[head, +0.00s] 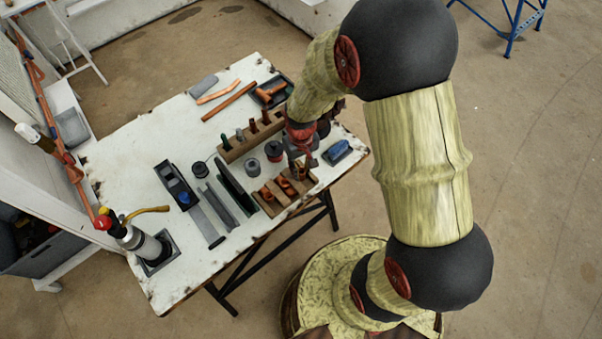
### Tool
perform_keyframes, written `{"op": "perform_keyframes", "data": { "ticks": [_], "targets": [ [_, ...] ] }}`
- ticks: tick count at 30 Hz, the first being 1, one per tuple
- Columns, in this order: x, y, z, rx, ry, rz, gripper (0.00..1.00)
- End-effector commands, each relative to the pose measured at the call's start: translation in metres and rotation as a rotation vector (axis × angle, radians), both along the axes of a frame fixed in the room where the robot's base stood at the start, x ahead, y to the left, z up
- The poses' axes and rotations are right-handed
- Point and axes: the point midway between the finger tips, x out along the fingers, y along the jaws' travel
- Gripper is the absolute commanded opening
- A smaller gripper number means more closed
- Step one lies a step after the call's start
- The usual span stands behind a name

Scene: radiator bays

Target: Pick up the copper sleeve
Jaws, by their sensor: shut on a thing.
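My gripper (301,160) points down over the right end of a wooden tray (270,208) with compartments, near the table's right front edge. It is shut on a small copper piece, which I take to be the copper sleeve (299,172). The fingers partly hide it, and I cannot tell whether it is clear of the tray. Other copper fittings (266,194) lie in the tray's compartments to the left.
A wooden block (235,152) with upright tools stands behind the tray. Dark angled bars (232,186) lie to its left, and a blue object (337,151) to its right. A torch canister (145,244) stands at the table's left front. The white table (180,290) has bare areas at front left.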

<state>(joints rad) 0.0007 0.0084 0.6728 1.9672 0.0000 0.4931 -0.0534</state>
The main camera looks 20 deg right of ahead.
Motion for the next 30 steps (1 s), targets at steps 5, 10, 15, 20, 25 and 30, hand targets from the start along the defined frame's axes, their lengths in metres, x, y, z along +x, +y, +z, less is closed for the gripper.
{"op": "perform_keyframes", "data": {
  "ticks": [5,10,15,20,25,30],
  "targets": [
    [0.0,0.0,0.0,0.0,0.0,0.0,0.08],
    [0.0,0.0,0.0,0.0,0.0,0.0,0.04],
    [0.0,0.0,0.001,0.0,0.0,0.0,0.03],
    [0.0,0.0,0.01,0.0,-0.001,0.0,0.03],
    [0.001,0.0,0.034,0.0,-0.003,0.0,0.03],
    [-0.026,-0.001,0.067,0.0,-0.005,-0.001,0.03]
  ]
}}
